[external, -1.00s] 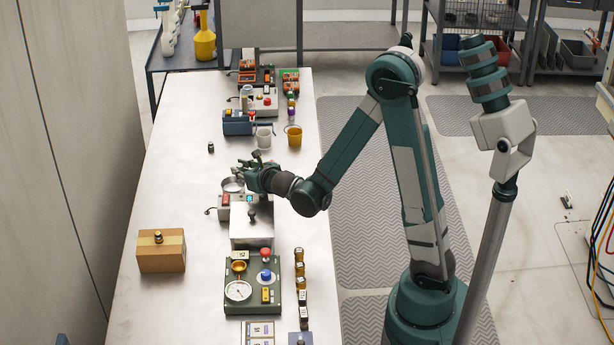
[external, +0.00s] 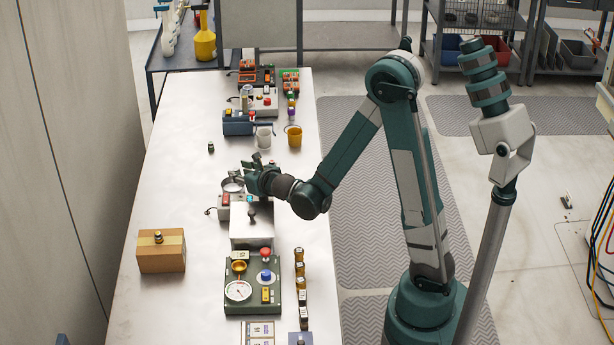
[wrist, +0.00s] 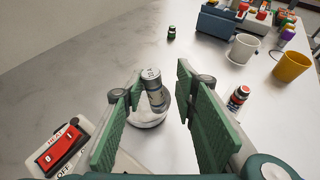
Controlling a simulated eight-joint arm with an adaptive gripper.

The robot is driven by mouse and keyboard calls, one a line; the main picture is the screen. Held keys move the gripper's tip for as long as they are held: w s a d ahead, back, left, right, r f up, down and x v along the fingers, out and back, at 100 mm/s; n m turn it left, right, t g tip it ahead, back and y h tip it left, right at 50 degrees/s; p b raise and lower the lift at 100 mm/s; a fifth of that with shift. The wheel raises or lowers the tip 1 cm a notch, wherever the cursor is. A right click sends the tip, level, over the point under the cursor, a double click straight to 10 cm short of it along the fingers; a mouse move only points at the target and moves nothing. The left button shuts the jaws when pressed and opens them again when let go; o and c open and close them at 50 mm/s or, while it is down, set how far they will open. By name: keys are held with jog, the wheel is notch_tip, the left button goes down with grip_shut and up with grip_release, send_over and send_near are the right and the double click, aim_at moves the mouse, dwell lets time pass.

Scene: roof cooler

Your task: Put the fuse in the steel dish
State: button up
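The fuse, a silver cylinder with a printed label (wrist: 155,92), shows between my fingers in the wrist view. It leans slightly, with its lower end within the outline of the round steel dish (wrist: 150,121); exact contact is hard to tell. The dish also shows in the external view (external: 231,186), just left of my gripper (external: 251,163), where the fuse is too small to make out. In the wrist view my gripper (wrist: 160,98) is open, its green fingers apart on either side of the fuse, with visible gaps.
A box with a red HEAT switch (wrist: 59,147) stands close at the lower left. A red-capped bottle (wrist: 238,97) is right of my fingers. A white cup (wrist: 241,50), a yellow cup (wrist: 291,66) and a small dark cylinder (wrist: 171,33) stand beyond.

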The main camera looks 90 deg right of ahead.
jog(key=shift+r+p, duration=0.6)
jog(key=shift+s+a+r, duration=0.15)
jog(key=shift+a, duration=0.15)
jog(key=p+v, duration=0.2)
jog(key=v, duration=0.9)
jog(key=shift+a, duration=0.15)
jog(key=shift+s, duration=0.1)
dwell(0.3)
